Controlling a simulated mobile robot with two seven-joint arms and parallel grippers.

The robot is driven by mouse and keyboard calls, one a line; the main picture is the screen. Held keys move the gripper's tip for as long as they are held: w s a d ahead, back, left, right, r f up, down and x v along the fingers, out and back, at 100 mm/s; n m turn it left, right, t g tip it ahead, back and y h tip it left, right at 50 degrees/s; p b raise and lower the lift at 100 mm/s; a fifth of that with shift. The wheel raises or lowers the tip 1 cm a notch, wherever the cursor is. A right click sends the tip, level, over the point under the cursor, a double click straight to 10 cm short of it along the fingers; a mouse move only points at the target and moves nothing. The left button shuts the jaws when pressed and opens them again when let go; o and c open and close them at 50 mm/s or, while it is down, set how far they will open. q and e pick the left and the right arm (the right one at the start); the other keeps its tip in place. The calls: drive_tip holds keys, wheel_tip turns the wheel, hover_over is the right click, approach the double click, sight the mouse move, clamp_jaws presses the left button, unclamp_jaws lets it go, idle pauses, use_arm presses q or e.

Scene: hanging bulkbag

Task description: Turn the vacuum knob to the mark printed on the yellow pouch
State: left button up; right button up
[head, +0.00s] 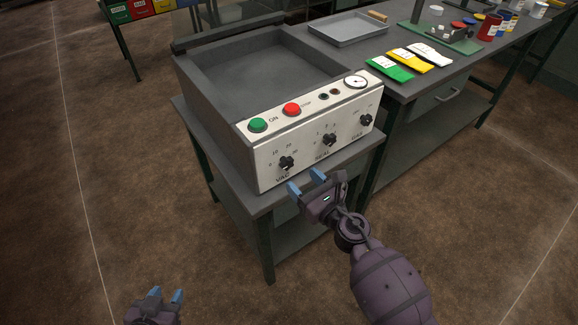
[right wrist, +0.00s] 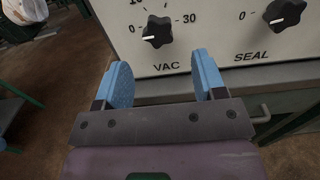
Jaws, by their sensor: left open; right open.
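The vacuum knob (head: 286,163) is the black knob above the VAC label, at the lower left of the machine's white panel. In the right wrist view the VAC knob (right wrist: 158,30) shows a white pointer turned left, near the 0 end of its scale. The yellow pouch (head: 409,60) lies on the bench between a green and a white pouch; its printed mark is too small to read. My right gripper (head: 306,182) is open and empty, just in front of and below the VAC knob, apart from it. My left gripper (head: 167,296) is open and empty at the bottom left.
The panel also carries a SEAL knob (head: 329,139), a GAS knob (head: 366,120), a green button (head: 258,125), a red button (head: 291,109) and a gauge (head: 355,82). A grey tray (head: 348,30) lies on the bench behind. The floor in front is clear.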

sight(289, 167)
drive_tip(key=x, duration=0.5)
drive_tip(key=shift+a, duration=0.15)
drive_tip(key=shift+w+a+b, duration=0.3)
drive_tip(key=shift+w+a, duration=0.05)
drive_tip(key=shift+w, duration=0.2)
drive_tip(key=c, duration=0.9)
